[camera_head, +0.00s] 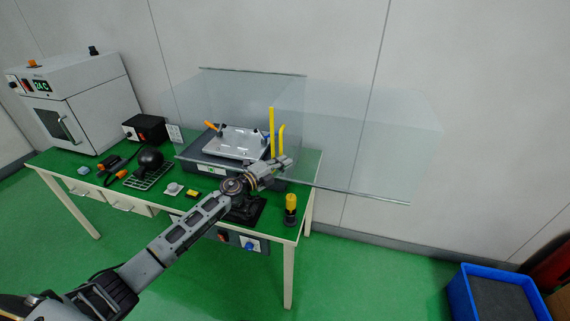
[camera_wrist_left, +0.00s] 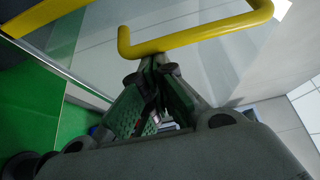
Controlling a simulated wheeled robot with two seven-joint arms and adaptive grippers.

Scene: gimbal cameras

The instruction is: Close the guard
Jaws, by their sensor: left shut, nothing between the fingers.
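The guard (camera_head: 360,140) is a set of clear panels at the back right of the green bench. One panel stands out to the right past the bench end, so the guard looks open. Its yellow bar handle (camera_head: 282,142) is upright near the bench's right side. My left gripper (camera_head: 288,162) is at the lower end of the handle, fingers shut and empty. In the left wrist view the yellow handle (camera_wrist_left: 195,42) crosses just beyond the shut fingertips (camera_wrist_left: 155,62). I cannot tell whether they touch it. My right gripper is not in view.
A machine with a metal plate (camera_head: 237,143) sits behind the left clear panel. A black and yellow post (camera_head: 291,208) stands at the bench's right front corner. A white oven (camera_head: 80,100) and small tools are at left. A blue bin (camera_head: 490,295) is on the floor at right.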

